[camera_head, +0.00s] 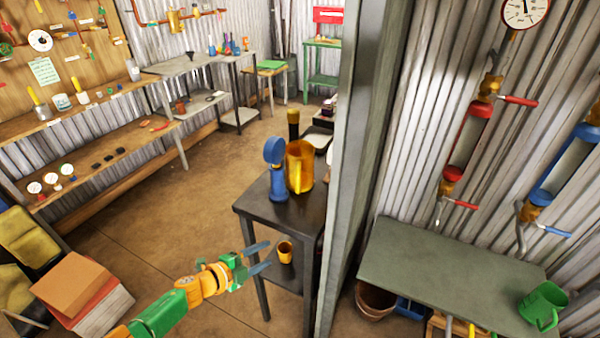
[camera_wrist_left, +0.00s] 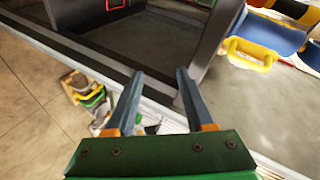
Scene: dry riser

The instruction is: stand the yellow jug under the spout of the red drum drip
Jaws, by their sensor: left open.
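The yellow jug (camera_head: 300,165) stands upright on the dark side table left of the grey partition edge, beside a blue stand-like item (camera_head: 275,168). The red drum drip (camera_head: 467,142) hangs on the corrugated wall right of the partition. Its spout (camera_head: 438,213) points down over the grey-green bench. My left gripper (camera_head: 260,257) is open and empty, in front of the side table and lower in the picture than the jug. Its spread fingers also show in the left wrist view (camera_wrist_left: 160,75). Blue and yellow shapes there at upper right are cut off. My right gripper is out of view.
The grey-green bench (camera_head: 430,268) has a green jug (camera_head: 543,305) at its right end and bare room under the red spout. A blue drum drip (camera_head: 565,165) hangs farther right. The partition (camera_head: 345,200) separates both areas. A small yellow cup (camera_head: 285,251) sits on the side table's lower shelf.

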